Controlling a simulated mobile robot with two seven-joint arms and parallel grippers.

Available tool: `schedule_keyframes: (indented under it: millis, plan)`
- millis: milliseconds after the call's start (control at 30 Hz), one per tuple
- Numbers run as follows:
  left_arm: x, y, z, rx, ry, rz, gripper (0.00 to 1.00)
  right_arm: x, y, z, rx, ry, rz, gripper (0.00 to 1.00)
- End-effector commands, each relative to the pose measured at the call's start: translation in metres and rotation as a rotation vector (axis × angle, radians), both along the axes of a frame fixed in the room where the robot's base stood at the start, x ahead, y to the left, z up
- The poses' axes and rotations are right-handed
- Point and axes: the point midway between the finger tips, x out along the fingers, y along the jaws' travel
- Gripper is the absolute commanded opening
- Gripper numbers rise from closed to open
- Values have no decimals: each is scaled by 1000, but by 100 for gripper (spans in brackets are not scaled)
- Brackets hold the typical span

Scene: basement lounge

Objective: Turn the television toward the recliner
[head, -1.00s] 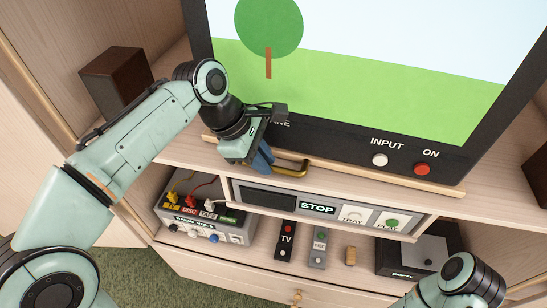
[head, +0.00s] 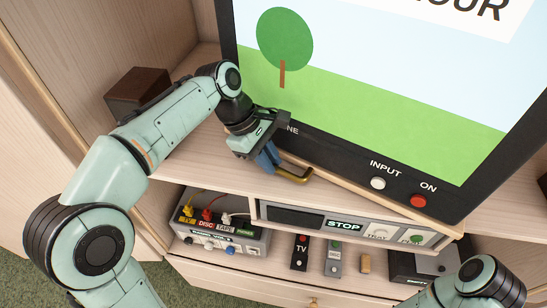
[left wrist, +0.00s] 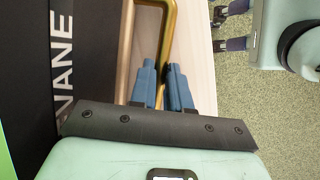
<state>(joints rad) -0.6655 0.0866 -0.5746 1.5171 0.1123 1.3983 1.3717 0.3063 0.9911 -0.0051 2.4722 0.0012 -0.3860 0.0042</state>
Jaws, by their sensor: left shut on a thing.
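The television (head: 345,125) stands in a wooden cabinet, its screen showing a green field and a tree. It sits at an angle to the shelf front, its right end nearer me. A brass handle (head: 296,177) sticks out at its lower left front; it also shows in the left wrist view (left wrist: 172,18). My left gripper (head: 272,165) is shut on this handle, its blue fingers (left wrist: 160,75) close together around the bar. My right gripper (left wrist: 224,29) shows at the top right of the left wrist view, its fingers apart and empty. The recliner is not in view.
A dark speaker (head: 137,92) stands left of the television, close to my left arm. Below are a disc player (head: 300,216), a switch box (head: 222,240), two remotes (head: 300,253) and a black box (head: 400,267). The television's lower right corner overhangs the shelf edge.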

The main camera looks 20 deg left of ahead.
Motion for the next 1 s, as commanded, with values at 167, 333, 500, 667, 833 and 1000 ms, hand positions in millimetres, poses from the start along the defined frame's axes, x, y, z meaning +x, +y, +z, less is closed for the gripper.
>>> schedule_keyframes:
  millis: [167,333,500,667,833,1000]
  plan:
    - [7,7,-1,5,-28,2,0,0,0,1,-1,2,-1,43]
    - [7,7,-1,5,-28,3,0,-1,0,0,0,3,-1,43]
    - [7,7,-1,4,-25,2,42,0,0,0,0,2,0,43]
    - [6,6,-1,2,-23,1,42,-1,0,0,0,2,0,43]
    - [5,8,6,1,-23,0,42,2,0,2,0,-1,0,43]
    - [4,21,34,2,-28,4,42,10,0,8,0,-11,0,43]
